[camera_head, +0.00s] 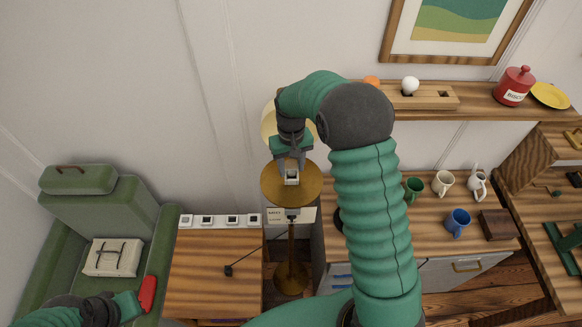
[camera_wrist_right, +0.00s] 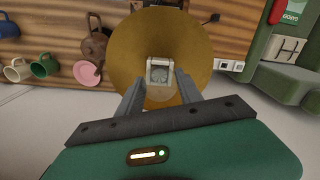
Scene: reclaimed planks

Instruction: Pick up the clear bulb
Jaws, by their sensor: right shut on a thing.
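My right gripper (camera_head: 292,170) is over a round brass-coloured disc (camera_head: 311,187) on a floor lamp. Its fingers, also in the wrist view (camera_wrist_right: 161,92), are closed around a small pale, glassy piece (camera_wrist_right: 159,76), which looks like the clear bulb in or at a square pale fitting. I cannot tell whether it is free of the fitting. A white round bulb (camera_head: 410,84) sits in a wooden holder (camera_head: 436,98) on the shelf.
A wooden counter (camera_head: 430,225) with mugs is at the right, below a shelf with a red tin (camera_head: 514,86) and yellow plate (camera_head: 550,95).

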